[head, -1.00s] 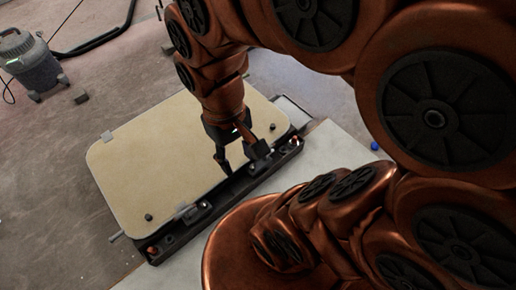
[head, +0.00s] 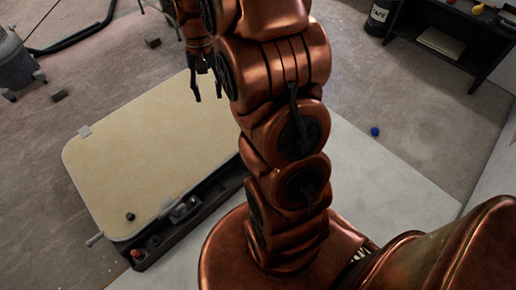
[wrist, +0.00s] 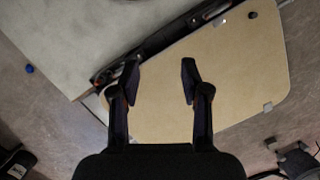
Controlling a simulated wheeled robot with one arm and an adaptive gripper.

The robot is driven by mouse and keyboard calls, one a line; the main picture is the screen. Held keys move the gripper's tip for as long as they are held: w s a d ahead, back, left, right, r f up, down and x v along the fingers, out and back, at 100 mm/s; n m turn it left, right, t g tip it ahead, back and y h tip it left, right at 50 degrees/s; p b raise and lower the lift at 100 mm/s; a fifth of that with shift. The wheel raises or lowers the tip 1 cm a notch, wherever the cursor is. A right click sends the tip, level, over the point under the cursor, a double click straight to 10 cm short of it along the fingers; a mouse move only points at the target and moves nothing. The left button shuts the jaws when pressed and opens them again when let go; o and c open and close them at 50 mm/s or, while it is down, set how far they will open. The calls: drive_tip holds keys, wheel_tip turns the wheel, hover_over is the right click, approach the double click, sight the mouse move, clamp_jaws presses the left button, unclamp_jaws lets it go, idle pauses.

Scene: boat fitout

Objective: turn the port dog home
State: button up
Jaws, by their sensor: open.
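A beige hatch panel (head: 140,150) with rounded corners lies on the floor, beside a dark rail (head: 205,203). A small metal latch (head: 181,209) sits on the rail near its left end. A grey pin (head: 95,240) sticks out at the near left corner. I cannot tell which fitting is the port dog; my arm hides the rail's right part in the head view. My gripper (head: 208,93) is open and empty, above the panel's far right side. In the wrist view its fingers (wrist: 160,75) are spread over the panel (wrist: 230,70), touching nothing.
A black knob (head: 130,216) and a grey clip (head: 84,131) are on the panel. A blue ball (head: 375,132) lies on the floor. A dark shelf (head: 455,45) stands far right and a grey vacuum (head: 14,65) far left.

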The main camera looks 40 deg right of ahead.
drive_tip(key=w+d+f+m+b, duration=0.2)
drive_tip(key=d+f+b, duration=0.4)
drive_tip(key=f, duration=1)
drive_tip(key=w+d+f+m+y+b, duration=0.1)
drive_tip(key=w+d+f+m+b, duration=0.1)
drive_tip(key=d+f+b, duration=0.4)
drive_tip(key=w+d+f+m+y+b, duration=0.1)
drive_tip(key=d+f+b, duration=0.5)
drive_tip(key=d+f, duration=0.8)
drive_tip(key=shift+w+d+f+m+t, duration=0.15)
drive_tip(key=shift+f+m, duration=0.25)
drive_tip(key=shift+f, duration=1.8)
drive_tip(key=shift+w+d+f+m+t, duration=0.15)
drive_tip(key=shift+f+m, duration=0.25)
drive_tip(key=shift+f, duration=1.8)
drive_tip(key=shift+w+f+m+t, duration=0.1)
drive_tip(key=shift+w+f+m, duration=0.25)
drive_tip(key=shift+f, duration=1.85)
drive_tip(key=shift+s+d+f+b, duration=0.1)
drive_tip(key=shift+s+f+b, duration=0.15)
drive_tip(key=shift+f+b, duration=0.25)
drive_tip(key=b+x, duration=0.2)
drive_tip(key=x, duration=0.5)
drive_tip(key=shift+a+f, duration=0.1)
drive_tip(key=shift+a, duration=0.1)
drive_tip(key=shift+c, duration=0.2)
clamp_jaws()
